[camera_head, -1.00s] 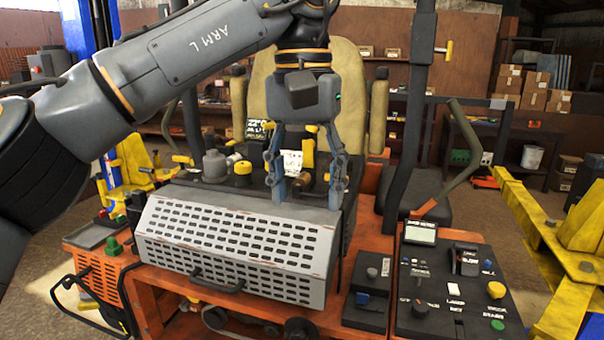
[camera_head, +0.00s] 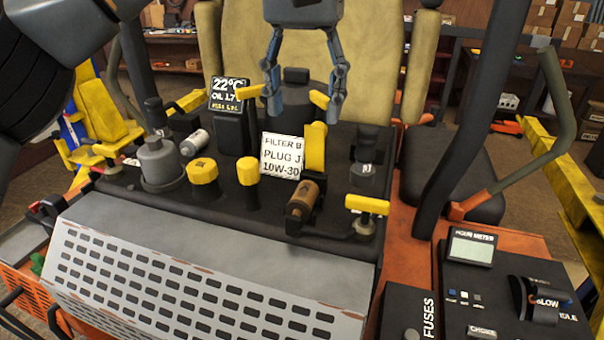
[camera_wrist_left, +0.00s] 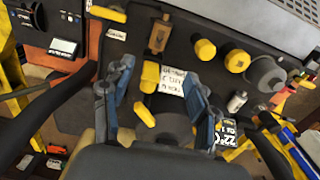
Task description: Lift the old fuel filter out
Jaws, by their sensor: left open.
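A brown, dirty cylinder (camera_head: 302,201), which looks like the old fuel filter, lies in a dark holder at the front right of the black engine deck (camera_head: 225,220). It also shows at the top of the left wrist view (camera_wrist_left: 159,36). My left gripper (camera_head: 303,112) is open and empty, above and behind the cylinder and apart from it. In the left wrist view its two fingers (camera_wrist_left: 157,75) are spread, with the white note and a yellow part showing between them. A small silver cylinder (camera_head: 195,142) lies at the deck's left. My right gripper is not in view.
A white note (camera_head: 282,156) and a yellow upright part (camera_head: 315,147) stand behind the brown cylinder. Yellow caps (camera_head: 203,172) and a grey canister (camera_head: 159,162) are to its left. A yellow-topped lever (camera_head: 367,205) is close at its right. A perforated grey hood (camera_head: 200,270) lies in front.

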